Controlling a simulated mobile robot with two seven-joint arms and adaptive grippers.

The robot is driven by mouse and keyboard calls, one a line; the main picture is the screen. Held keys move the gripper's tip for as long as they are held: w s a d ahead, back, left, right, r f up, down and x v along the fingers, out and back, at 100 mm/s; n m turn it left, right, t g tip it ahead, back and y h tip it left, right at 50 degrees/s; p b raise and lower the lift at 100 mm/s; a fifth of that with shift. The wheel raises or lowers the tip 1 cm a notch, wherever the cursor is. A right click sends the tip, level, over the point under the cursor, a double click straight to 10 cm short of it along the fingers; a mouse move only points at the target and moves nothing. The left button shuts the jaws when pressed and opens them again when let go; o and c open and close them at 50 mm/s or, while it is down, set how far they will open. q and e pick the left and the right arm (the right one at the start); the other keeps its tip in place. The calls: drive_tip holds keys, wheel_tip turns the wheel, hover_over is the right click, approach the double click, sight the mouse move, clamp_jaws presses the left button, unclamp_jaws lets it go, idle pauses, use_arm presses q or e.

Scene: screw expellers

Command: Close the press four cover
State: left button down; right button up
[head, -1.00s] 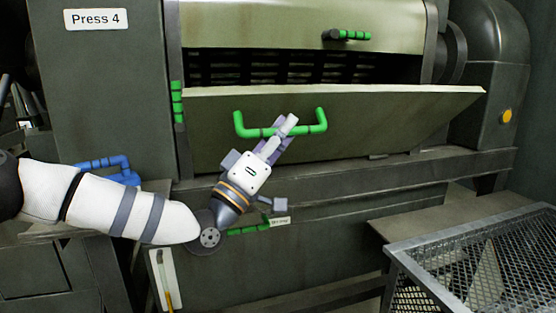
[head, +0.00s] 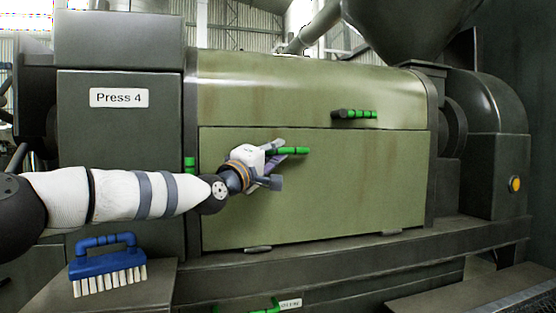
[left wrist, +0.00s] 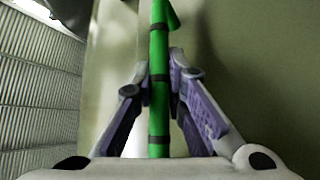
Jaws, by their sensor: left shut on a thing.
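The press four cover (head: 350,195) is a flat olive-green panel on the front of the press. It stands upright and looks flush with the frame around it. Its green handle (head: 290,151) is held by my left gripper (head: 278,155), whose fingers hide part of it. In the left wrist view the green handle (left wrist: 159,100) runs between the two purple-padded fingers of my left gripper (left wrist: 158,85). The "Press 4" label (head: 119,97) is on the grey housing to the left. My right gripper is not in view.
A second green handle (head: 355,114) is on the upper curved cover (head: 290,85). A blue brush (head: 107,265) with white bristles rests on a grey ledge at lower left. A grey ledge (head: 340,260) runs below the cover. An orange button (head: 515,184) is at right.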

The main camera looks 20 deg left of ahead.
use_arm(q)
drive_tip(key=shift+w+a+r, duration=0.3)
drive_tip(key=shift+w+a, duration=0.05)
drive_tip(key=shift+w, duration=0.05)
drive_tip(key=c, duration=1.6)
unclamp_jaws()
drive_tip(key=shift+f, duration=0.15)
drive_tip(key=shift+w+f, duration=0.1)
drive_tip(key=v, duration=1.2)
